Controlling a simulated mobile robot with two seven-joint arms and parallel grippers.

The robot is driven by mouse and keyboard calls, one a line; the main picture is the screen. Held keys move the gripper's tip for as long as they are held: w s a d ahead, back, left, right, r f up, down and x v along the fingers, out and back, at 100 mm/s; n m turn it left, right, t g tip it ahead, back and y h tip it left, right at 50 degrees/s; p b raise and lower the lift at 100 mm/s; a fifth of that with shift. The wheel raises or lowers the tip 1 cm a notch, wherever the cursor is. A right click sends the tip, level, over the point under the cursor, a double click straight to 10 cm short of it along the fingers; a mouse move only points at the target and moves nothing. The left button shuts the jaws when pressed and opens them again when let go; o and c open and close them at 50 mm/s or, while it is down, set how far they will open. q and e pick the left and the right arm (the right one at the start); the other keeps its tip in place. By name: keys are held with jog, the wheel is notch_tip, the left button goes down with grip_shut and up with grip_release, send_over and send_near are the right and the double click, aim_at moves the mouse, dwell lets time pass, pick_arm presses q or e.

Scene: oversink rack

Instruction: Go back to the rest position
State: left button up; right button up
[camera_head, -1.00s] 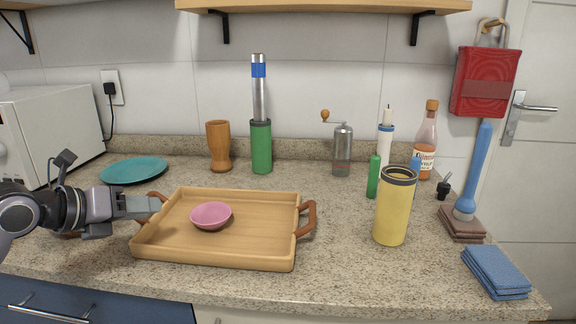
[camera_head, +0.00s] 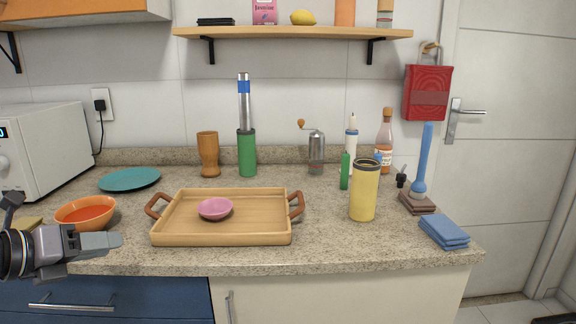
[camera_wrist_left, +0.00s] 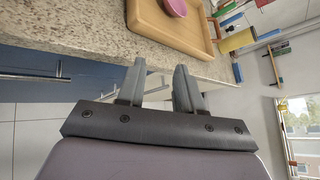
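My left gripper (camera_head: 112,240) is at the left in the head view, in front of the counter's front edge and apart from the tray. In the left wrist view (camera_wrist_left: 160,82) its two fingers stand apart with nothing between them. A wooden tray (camera_head: 270,239) with brown handles lies on the counter (camera_head: 330,255); a pink bowl (camera_head: 215,208) sits in it. The tray's edge (camera_wrist_left: 170,38) and the pink bowl (camera_wrist_left: 175,7) also show at the top of the left wrist view. My right gripper is not in either view.
An orange bowl (camera_head: 86,212) stands behind my left gripper, left of the tray. A teal plate (camera_head: 129,179) and a microwave (camera_head: 50,148) are farther back. A yellow canister (camera_head: 364,195) and blue cloths (camera_head: 443,232) are at the right. The counter front is mostly clear.

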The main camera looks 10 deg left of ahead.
pick_arm(q)
jog(key=d+f+n+t+h+p, duration=0.1)
jog(key=d+f+n+h+p, duration=0.15)
jog(key=d+h, duration=0.5)
jog(key=s+d+f+n+g+y+p, duration=0.1)
jog(key=s+d+f+n+y+p, duration=0.2)
jog(key=f+n, duration=0.9)
jog(key=s+d+f+n+g+y+p, duration=0.1)
jog(key=s+d+f+n+y+p, duration=0.2)
jog(key=n, duration=1.2)
jog(key=s+d+f+y, duration=0.3)
jog(key=s+d+f, duration=0.3)
jog(key=s+f, duration=0.2)
jog(key=shift+d+f+g+p, duration=0.15)
jog(key=shift+f+g+p, duration=0.2)
jog(key=shift+f+g, duration=0.1)
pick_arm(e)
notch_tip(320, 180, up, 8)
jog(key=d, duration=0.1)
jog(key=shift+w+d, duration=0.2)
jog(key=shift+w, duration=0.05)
pick_arm(q)
jog(key=shift+s+y, duration=0.1)
jog(key=shift+y, duration=0.15)
